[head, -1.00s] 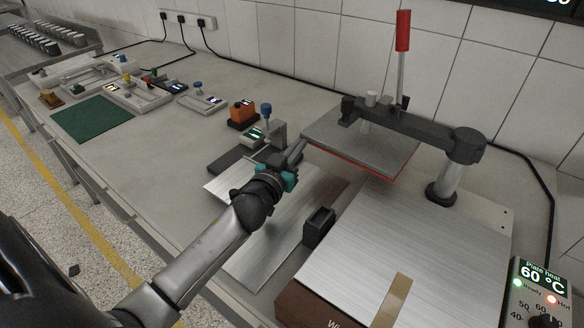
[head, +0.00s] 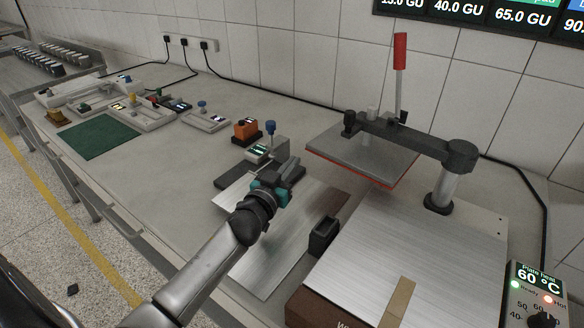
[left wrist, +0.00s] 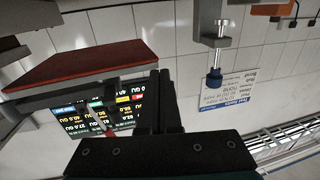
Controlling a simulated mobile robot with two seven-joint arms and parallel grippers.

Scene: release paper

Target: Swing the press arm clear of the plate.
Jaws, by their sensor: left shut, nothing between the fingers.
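The press arm (head: 405,134) is a dark grey bar on a post behind the plate. It carries a grey platen (head: 352,160) with a red underside and an upright red handle (head: 400,52). The arm points back left, and the platen hangs raised near the plate's far left corner. The metal plate (head: 420,240) lies largely uncovered on a brown base. My left gripper (head: 293,163) is shut and empty, just left of the platen and apart from it. The left wrist view shows its closed fingers (left wrist: 160,100) and the platen's red underside (left wrist: 82,70).
A black block (head: 323,236) stands at the plate's left edge. A small gauge stand (head: 268,148) and an orange device (head: 246,129) are behind my gripper. A heat controller (head: 538,292) reading 60 °C is at right. A strip (head: 397,302) lies on the plate's front.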

